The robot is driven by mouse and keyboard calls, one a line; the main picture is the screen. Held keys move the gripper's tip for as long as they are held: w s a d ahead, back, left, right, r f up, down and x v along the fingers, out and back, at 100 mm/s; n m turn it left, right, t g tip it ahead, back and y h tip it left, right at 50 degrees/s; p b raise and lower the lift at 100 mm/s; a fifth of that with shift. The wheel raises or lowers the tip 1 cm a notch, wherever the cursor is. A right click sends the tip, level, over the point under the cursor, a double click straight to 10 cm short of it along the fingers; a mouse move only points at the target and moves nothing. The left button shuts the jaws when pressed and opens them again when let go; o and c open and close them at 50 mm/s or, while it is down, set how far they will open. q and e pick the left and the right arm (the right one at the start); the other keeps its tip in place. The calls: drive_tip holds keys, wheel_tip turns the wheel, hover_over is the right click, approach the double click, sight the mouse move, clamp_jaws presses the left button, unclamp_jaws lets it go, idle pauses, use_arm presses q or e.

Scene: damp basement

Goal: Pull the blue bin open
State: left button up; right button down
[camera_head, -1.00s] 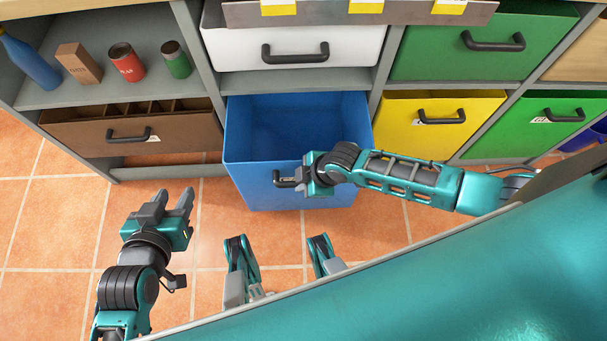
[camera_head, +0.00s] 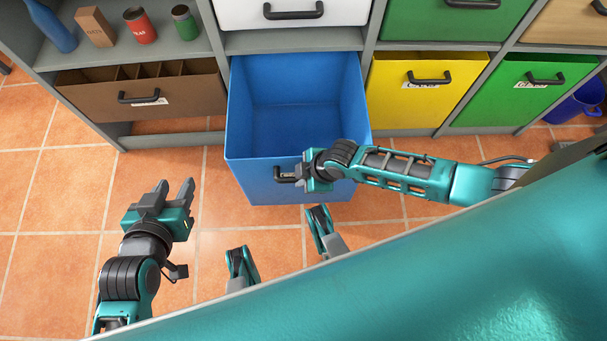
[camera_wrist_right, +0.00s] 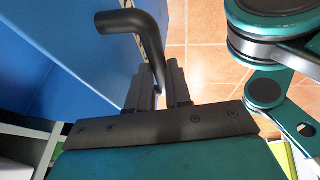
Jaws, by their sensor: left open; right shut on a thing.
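The blue bin (camera_head: 285,130) stands pulled well out of the shelf unit in the head view, its empty inside visible from above. Its dark handle (camera_wrist_right: 145,45) is on the front face and passes between the fingers in the right wrist view. My right gripper (camera_head: 296,174) is shut on this handle; it also shows in the right wrist view (camera_wrist_right: 168,85). The blue front face (camera_wrist_right: 85,50) fills the left of that view. My left gripper (camera_head: 175,192) is open and empty above the floor, left of the bin and apart from it.
A brown divided drawer (camera_head: 140,95) is left of the bin, a yellow bin (camera_head: 415,100) and a green bin (camera_head: 520,95) right. A white drawer (camera_head: 290,12) is above. A bottle (camera_head: 52,27), box (camera_head: 95,27) and cans stand on the shelf. Tiled floor (camera_head: 60,200) lies clear at left.

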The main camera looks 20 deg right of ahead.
use_arm(q)
drive_tip(key=shift+r, duration=0.1)
drive_tip(key=shift+w, duration=0.1)
drive_tip(key=shift+a, duration=0.1)
use_arm(e)
drive_tip(key=c, duration=1.1)
unclamp_jaws()
drive_tip(key=shift+o, duration=0.2)
use_arm(q)
drive_tip(key=r+p, duration=0.2)
drive_tip(key=p, duration=0.1)
drive_tip(key=s+r+p, duration=0.1)
drive_tip(key=p, duration=0.1)
drive_tip(key=shift+a+r, duration=0.25)
drive_tip(key=shift+a, duration=0.15)
use_arm(e)
drive_tip(key=v, duration=1.3)
use_arm(q)
drive_tip(key=shift+w+a+r, duration=0.1)
use_arm(e)
drive_tip(key=shift+s+a, duration=0.1)
